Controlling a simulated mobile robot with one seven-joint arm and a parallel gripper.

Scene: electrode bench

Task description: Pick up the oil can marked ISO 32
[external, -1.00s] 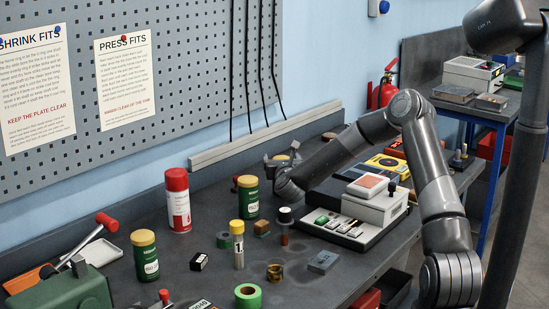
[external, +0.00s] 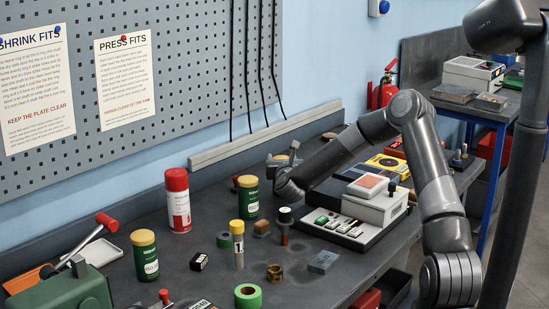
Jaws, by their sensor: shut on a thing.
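My gripper (external: 282,160) is at the back of the bench, mostly hidden behind my own wrist. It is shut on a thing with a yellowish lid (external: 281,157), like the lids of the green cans. The body and any marking of that thing are hidden. A green can with a pale yellow lid (external: 248,197) stands upright to the left of my gripper, apart from it. A similar green can (external: 145,256) stands at the front left. Both labels show ISO, but I cannot read their numbers for sure.
A red and white spray can (external: 178,200) stands left of the middle can. A yellow-capped tube (external: 238,245), green tape (external: 248,296) and small parts lie in front. A grey device with keys (external: 372,207) sits to the right of my gripper. A pegboard wall rises behind.

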